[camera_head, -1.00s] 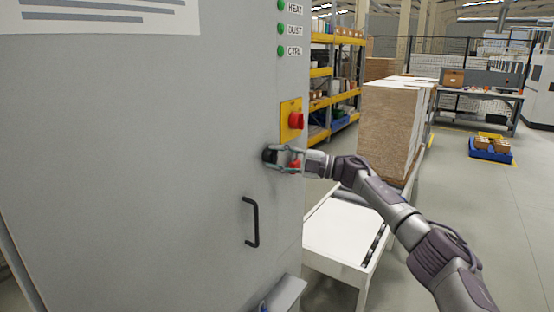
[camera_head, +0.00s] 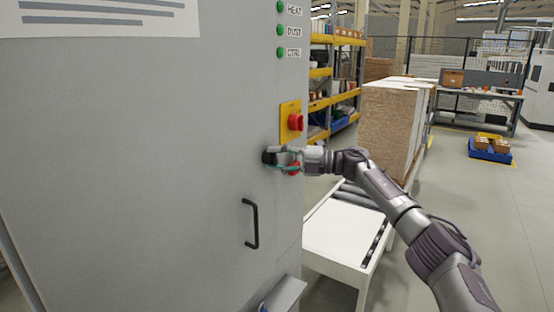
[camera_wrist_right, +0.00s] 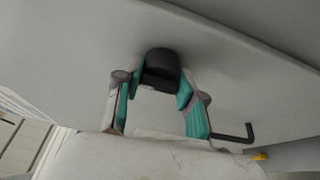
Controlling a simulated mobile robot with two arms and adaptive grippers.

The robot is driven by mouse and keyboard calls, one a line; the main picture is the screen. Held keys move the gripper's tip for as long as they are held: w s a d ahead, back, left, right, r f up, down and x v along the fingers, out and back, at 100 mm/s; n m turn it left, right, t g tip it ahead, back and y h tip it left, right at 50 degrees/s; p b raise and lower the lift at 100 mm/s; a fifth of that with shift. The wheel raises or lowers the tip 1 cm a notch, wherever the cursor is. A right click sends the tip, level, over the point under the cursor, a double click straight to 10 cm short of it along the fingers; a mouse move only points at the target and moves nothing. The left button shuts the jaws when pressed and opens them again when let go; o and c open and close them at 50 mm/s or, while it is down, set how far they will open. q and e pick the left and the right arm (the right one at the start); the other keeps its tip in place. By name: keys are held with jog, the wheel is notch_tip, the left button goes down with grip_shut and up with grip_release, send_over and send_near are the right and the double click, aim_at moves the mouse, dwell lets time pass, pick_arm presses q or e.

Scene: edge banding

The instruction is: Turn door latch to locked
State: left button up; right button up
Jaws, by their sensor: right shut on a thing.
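The door latch (camera_head: 268,155) is a black knob on the grey cabinet door (camera_head: 140,170), above the black door handle (camera_head: 254,223). My right gripper (camera_head: 274,157) reaches in from the right and is shut on the latch. In the right wrist view the black latch (camera_wrist_right: 162,66) sits between the fingertips of my right gripper (camera_wrist_right: 160,86), with one teal-and-grey finger on each side. The fingers hide part of the latch, and I cannot tell its exact turn angle. My left gripper is not in view.
A red knob (camera_head: 296,122) on a yellow plate is just above the gripper, and a red button (camera_head: 294,169) is close behind it. A white roller conveyor (camera_head: 335,235) and stacked boards (camera_head: 388,130) stand right of the cabinet.

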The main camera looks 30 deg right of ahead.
jog(key=o, duration=1.1)
jog(key=shift+o, duration=0.2)
jog(key=v, duration=1.2)
